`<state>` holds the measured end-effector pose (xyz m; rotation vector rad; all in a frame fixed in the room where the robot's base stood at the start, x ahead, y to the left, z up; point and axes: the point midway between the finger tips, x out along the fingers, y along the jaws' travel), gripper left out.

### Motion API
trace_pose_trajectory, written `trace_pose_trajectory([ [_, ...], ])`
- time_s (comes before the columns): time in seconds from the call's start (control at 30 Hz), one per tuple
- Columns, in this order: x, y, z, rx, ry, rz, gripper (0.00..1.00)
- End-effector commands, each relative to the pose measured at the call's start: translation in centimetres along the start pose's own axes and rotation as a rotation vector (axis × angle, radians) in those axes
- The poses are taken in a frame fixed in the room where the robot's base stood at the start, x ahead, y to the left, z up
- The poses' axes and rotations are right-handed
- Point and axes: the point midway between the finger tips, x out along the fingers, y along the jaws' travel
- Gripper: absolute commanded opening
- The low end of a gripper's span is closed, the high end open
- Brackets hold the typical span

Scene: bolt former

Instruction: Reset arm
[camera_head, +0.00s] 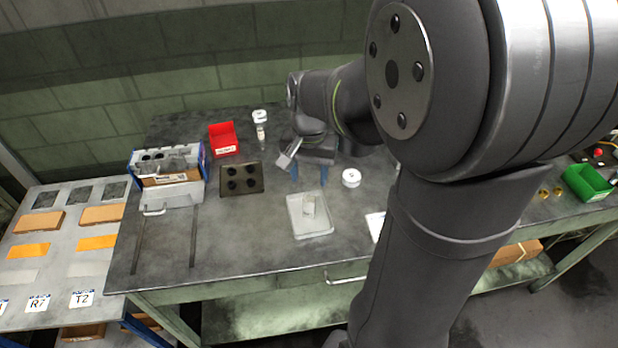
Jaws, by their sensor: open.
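My gripper (309,174) is over the middle of the workbench, with its two bluish fingers apart and pointing down. No object shows between the fingers. It is behind a shallow clear tray (318,229) that holds a small pale cylinder (309,204). My arm comes in from the right foreground and hides much of the bench's right half.
On the workbench (250,245) stand a black plate with round holes (241,178), a red bin (223,138), a grey and blue fixture (168,172) and a white round piece (351,178). A green bin (588,183) is at far right.

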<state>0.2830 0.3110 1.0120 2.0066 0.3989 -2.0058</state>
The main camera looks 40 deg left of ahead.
Motion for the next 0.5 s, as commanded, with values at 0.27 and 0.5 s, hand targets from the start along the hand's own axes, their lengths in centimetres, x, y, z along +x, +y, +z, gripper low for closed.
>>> trace_pose_trajectory([
  [0.27, 0.3, 0.0, 0.0, 0.000, -0.001, 0.000, 0.49],
  [0.5, 3.2, 0.0, 0.1, 0.000, -0.005, 0.002, 0.49],
])
